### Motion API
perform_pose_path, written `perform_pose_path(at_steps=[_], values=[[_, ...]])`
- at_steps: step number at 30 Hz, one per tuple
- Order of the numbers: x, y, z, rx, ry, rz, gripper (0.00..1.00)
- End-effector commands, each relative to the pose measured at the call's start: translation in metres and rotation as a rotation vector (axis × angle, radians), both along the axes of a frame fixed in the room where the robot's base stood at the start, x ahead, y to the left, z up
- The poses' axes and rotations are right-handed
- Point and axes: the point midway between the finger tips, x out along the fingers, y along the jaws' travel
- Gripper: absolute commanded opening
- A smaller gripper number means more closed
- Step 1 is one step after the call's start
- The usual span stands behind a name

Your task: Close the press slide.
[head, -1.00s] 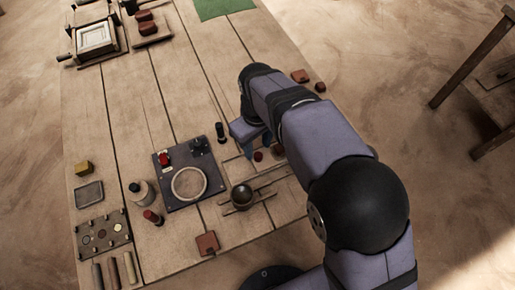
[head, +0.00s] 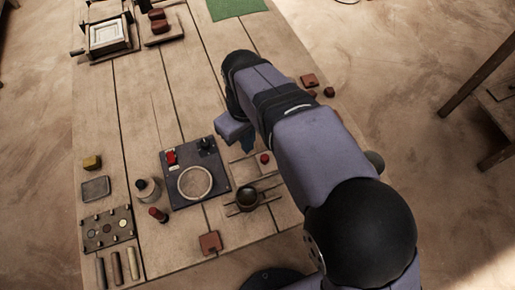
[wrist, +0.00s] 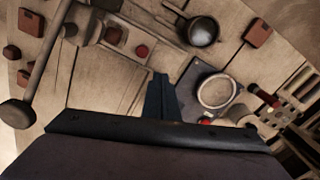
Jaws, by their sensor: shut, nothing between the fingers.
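A low wooden assembly with thin rails and a red knob (head: 264,158) lies beside my gripper, partly hidden by my arm. I take it for the press slide, but cannot tell for certain. In the wrist view the red knob (wrist: 141,50) is at upper left, next to wooden blocks and a long bar with a dark ball end (wrist: 17,112). The ball (head: 374,160) shows behind my arm in the head view. My gripper (head: 247,146) is shut and empty, low over the planks, left of the knob. Its fingers (wrist: 160,92) point toward bare wood in the wrist view.
A dark panel with a round plate (head: 195,182) and red switch lies left of my gripper. A dark bowl on a rack (head: 247,200) is in front. Bottles, a small tray (head: 96,188) and a peg board (head: 106,228) stand further left.

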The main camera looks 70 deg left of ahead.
Motion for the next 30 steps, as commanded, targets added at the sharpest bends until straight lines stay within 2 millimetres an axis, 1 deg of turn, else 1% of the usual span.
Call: perform_pose_path(at_steps=[1, 2, 3, 6, 8, 17, 21, 24, 27, 30], values=[[-0.022, 0.000, 0.011, 0.007, 0.001, 0.043, 0.00], [-0.032, -0.003, 0.014, 0.005, 0.000, 0.064, 0.00], [-0.047, -0.007, 0.017, 0.003, -0.003, 0.096, 0.00], [-0.076, -0.021, 0.024, -0.009, -0.039, 0.195, 0.00], [-0.086, -0.031, 0.025, -0.017, -0.084, 0.310, 0.00], [-0.060, -0.037, 0.011, -0.066, -0.198, 0.813, 0.00], [-0.051, -0.035, 0.009, -0.096, -0.233, 1.076, 0.00], [-0.048, -0.032, 0.009, -0.111, -0.249, 1.244, 0.00], [-0.048, -0.030, 0.009, -0.120, -0.250, 1.362, 0.00], [-0.048, -0.029, 0.009, -0.127, -0.249, 1.434, 0.00]])
